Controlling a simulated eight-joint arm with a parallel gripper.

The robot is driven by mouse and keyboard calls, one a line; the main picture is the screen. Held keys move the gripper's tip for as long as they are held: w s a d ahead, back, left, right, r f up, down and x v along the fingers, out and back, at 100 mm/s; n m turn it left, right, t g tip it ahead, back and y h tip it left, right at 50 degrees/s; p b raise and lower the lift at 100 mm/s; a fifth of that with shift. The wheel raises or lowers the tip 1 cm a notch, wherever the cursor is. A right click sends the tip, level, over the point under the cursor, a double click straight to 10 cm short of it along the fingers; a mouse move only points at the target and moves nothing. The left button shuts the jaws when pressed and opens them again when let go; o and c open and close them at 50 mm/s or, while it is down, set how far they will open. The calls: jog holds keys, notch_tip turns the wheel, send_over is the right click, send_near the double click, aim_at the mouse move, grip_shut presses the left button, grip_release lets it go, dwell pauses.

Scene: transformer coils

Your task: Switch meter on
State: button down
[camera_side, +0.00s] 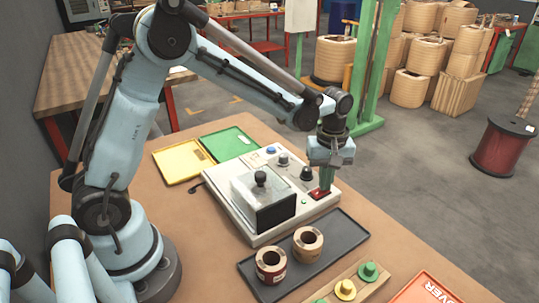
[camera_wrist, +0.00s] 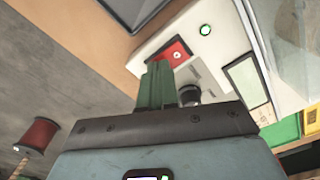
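The meter (camera_side: 232,213) is a pale box on the brown table, with a clear-sided cover topped by a black knob, dark dials and a blue button. Its red switch (camera_side: 320,194) is at the right corner; in the wrist view the red switch (camera_wrist: 179,54) shows a small white mark. A small green light (camera_side: 305,202) is beside it and looks lit in the wrist view (camera_wrist: 205,30). My gripper (camera_side: 325,184) points down just above the red switch. Its green fingers (camera_wrist: 158,82) are together with nothing between them. Whether they touch the switch is not clear.
A dark tray (camera_side: 262,287) with two coils (camera_side: 308,243) lies in front of the meter. Yellow (camera_side: 181,161) and green (camera_side: 229,143) trays lie behind it. A wooden strip with green and yellow pegs (camera_side: 345,289) and an orange tray (camera_side: 425,290) are at the front right.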

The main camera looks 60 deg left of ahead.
jog(key=shift+r, duration=3.5)
jog(key=shift+f, duration=3.55)
jog(key=shift+r, duration=4.1)
jog(key=s+a+r+n+h, duration=0.1)
jog(key=s+a+r+n, duration=0.3)
jog(key=s+a, duration=0.3)
jog(key=a+r, duration=0.1)
jog(key=a, duration=0.1)
jog(key=shift+s+a+r+n+h, duration=0.25)
jog(key=shift+a+n+h, duration=0.05)
jog(key=shift+a, duration=0.05)
